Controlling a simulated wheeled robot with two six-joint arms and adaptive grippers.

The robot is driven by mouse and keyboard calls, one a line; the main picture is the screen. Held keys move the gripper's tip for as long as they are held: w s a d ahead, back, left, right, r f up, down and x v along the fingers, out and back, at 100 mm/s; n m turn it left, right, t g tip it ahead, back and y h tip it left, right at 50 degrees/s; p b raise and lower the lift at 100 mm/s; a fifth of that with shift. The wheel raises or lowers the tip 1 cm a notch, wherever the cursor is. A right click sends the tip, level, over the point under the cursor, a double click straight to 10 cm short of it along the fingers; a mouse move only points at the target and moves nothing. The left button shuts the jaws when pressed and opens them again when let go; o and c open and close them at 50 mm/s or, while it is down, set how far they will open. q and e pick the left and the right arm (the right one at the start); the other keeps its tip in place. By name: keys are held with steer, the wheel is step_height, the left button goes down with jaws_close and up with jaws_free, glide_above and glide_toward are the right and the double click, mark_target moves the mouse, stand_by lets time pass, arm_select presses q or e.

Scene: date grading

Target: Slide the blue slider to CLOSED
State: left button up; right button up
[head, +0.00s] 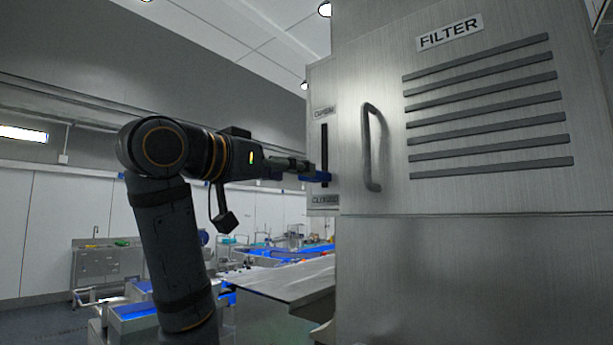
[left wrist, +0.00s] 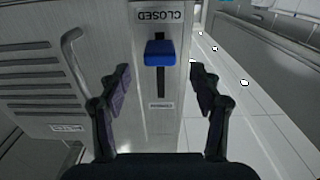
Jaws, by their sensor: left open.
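The blue slider (head: 321,177) sits low in a dark vertical slot (head: 324,145) on the narrow face of a steel cabinet. In the left wrist view, which is upside down, the blue slider (left wrist: 160,53) is near the slot's end by the CLOSED label (left wrist: 158,15). My left gripper (head: 300,168) is at the slider. It is open in the left wrist view (left wrist: 161,82), with one finger to each side of the slider and no visible grip. My right gripper is not in view.
The cabinet has a FILTER label (head: 450,31), several dark vent slots and a protruding curved handle (head: 371,148) right of the slider. A steel table (head: 285,283) lies below left of the cabinet. Open room shows behind my left arm.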

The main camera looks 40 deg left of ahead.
arm_select(q)
steer(key=s, duration=0.5)
steer(key=shift+s+a, duration=0.2)
